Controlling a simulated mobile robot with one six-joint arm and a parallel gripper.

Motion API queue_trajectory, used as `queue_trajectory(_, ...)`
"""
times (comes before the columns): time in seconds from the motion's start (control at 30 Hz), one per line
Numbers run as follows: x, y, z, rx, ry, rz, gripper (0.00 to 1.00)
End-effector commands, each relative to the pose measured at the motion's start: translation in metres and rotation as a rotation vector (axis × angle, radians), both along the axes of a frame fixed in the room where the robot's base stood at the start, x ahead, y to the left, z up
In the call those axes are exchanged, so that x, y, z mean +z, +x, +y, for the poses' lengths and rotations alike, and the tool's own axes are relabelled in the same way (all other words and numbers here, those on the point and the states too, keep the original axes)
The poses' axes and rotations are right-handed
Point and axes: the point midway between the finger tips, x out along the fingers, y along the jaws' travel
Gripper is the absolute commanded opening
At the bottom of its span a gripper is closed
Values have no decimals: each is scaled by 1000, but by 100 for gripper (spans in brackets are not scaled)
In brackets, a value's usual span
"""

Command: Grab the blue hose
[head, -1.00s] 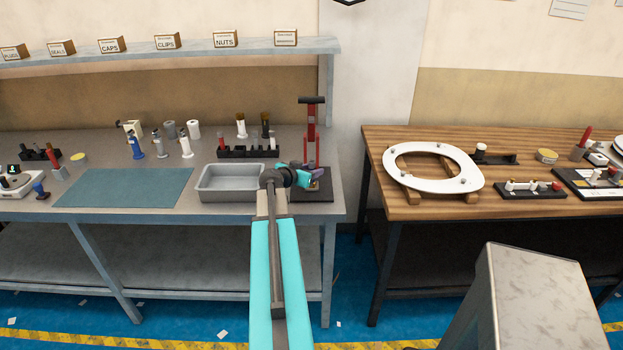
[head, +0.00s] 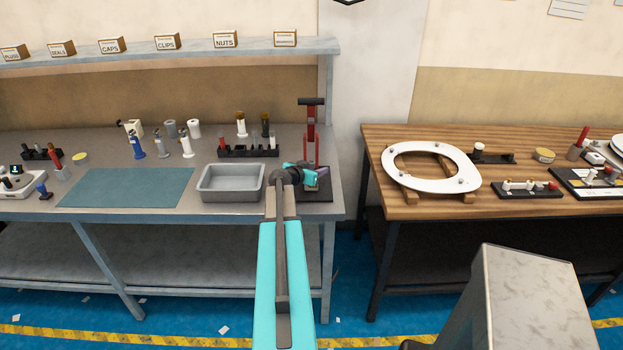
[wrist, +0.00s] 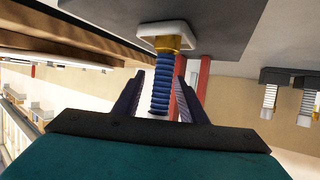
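The blue hose (wrist: 161,92) is ribbed, with a brass collar and a white square fitting (wrist: 166,32) at one end. In the wrist view it lies between the two purple-grey fingers of my gripper (wrist: 157,92). The fingers are apart, with a gap visible on the hose's left side; contact cannot be made out. In the head view my gripper (head: 319,173) is over the dark base of the red press at the right end of the grey bench. The hose is hidden there behind my gripper and arm.
The red press (head: 311,125) stands close behind my gripper. A grey metal tray (head: 230,197) is to its left, and a black rack (head: 248,153) of fittings is behind the tray. The wooden table (head: 430,211) with the white toilet seat (head: 395,173) is to the right, across a gap.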

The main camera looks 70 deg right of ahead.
Motion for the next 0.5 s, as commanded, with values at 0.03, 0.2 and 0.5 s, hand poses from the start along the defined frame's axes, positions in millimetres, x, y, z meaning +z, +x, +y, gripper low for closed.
queue_trajectory(0.03, 0, 0, 0, 0, 0, 0, 38)
queue_trajectory(0.2, 0, 0, 0, 0, 0, 0, 38)
queue_trajectory(0.5, 0, 0, 0, 0, 0, 0, 0)
